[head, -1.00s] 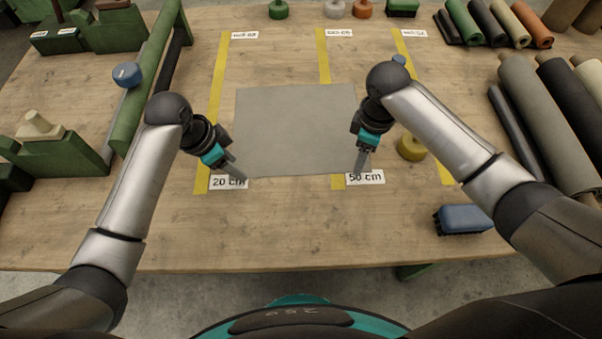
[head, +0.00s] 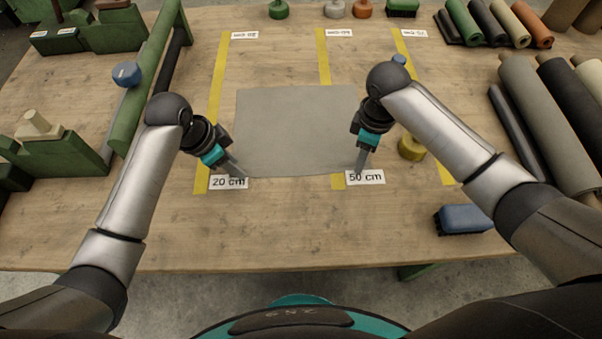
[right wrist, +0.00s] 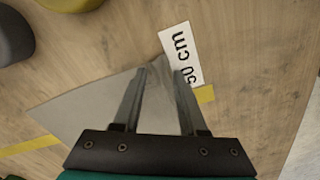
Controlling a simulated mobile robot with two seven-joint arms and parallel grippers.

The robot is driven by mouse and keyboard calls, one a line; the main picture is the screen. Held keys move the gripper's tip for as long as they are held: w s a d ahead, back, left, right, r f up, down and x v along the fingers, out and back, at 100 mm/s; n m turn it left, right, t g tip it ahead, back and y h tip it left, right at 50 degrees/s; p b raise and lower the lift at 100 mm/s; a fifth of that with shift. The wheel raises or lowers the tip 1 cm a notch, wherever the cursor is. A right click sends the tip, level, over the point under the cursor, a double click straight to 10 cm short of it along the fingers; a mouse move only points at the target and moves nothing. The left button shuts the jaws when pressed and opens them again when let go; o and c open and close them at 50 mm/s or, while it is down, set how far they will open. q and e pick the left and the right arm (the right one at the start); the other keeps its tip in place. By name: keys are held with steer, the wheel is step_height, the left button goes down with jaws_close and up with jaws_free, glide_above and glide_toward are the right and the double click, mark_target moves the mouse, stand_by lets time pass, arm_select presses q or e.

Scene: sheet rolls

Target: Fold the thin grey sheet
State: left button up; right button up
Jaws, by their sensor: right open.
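The thin grey sheet (head: 295,130) lies flat and unfolded on the table in the head view. My left gripper (head: 240,173) is at its near left corner; its jaws are too small there to tell open from shut. My right gripper (head: 361,170) is at the near right corner, pointing down. In the right wrist view its two fingers (right wrist: 158,72) stand open, with a corner of the sheet (right wrist: 90,110) between them. Part of the sheet's right edge is hidden behind my right gripper.
A "50 cm" label (head: 365,177) and a "20 cm" label (head: 229,182) lie by the near corners. Sheet rolls (head: 545,120) lie farther right. The near table strip is clear.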

arm_select(q)
steer(key=shift+s+f, duration=0.1)
jaws_close()
arm_select(e)
steer(key=shift+s+f, duration=0.1)
steer(key=c, duration=0.6)
stand_by(0.5)
